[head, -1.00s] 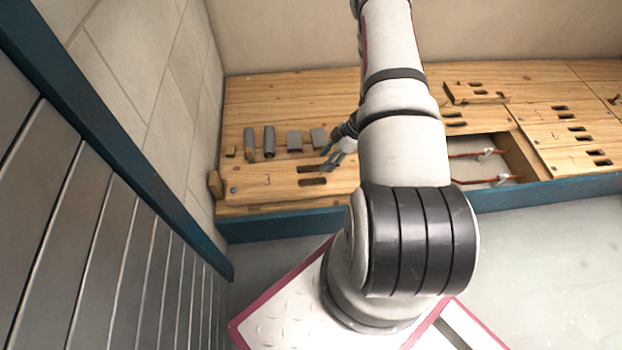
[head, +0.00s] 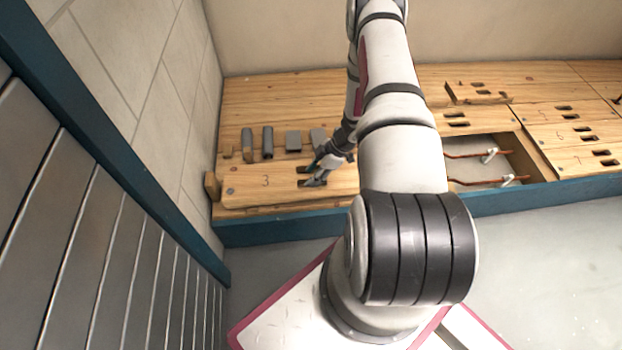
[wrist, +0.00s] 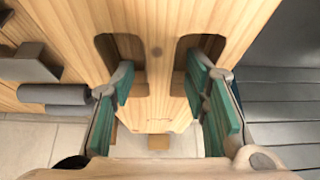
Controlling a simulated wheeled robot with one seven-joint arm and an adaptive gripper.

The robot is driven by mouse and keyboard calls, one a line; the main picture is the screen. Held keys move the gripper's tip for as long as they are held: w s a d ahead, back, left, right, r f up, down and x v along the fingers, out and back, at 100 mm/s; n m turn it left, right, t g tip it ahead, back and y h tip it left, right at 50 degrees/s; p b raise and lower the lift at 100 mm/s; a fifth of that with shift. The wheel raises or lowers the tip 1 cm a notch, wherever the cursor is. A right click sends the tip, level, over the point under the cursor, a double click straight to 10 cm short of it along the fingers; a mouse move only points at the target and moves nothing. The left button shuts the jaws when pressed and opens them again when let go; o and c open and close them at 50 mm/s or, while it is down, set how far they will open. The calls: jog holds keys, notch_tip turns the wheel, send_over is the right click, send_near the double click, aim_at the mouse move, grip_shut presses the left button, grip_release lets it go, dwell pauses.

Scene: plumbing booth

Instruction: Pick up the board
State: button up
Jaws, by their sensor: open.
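The board (head: 245,193) is a flat light wooden panel marked 3, at the front left of the wooden platform in the head view. It has two slots near its right part. In the wrist view the board (wrist: 158,25) fills the middle, with the two slots side by side. My gripper (head: 312,177) is over the slots in the head view and partly covers them. In the wrist view my gripper (wrist: 162,88) is open, its two teal-padded fingers at the slots, one on each side of the wood strip between them. I cannot tell how deep the fingertips reach.
Grey blocks and cylinders (head: 267,143) stand behind the board. A wood block (head: 212,186) is at its left end, near the tiled wall. An open bay with copper pipes (head: 480,155) lies right of my arm. Other slotted boards (head: 567,131) lie farther right.

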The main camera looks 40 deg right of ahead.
jog(key=shift+f, duration=0.2)
dwell(0.5)
grip_shut()
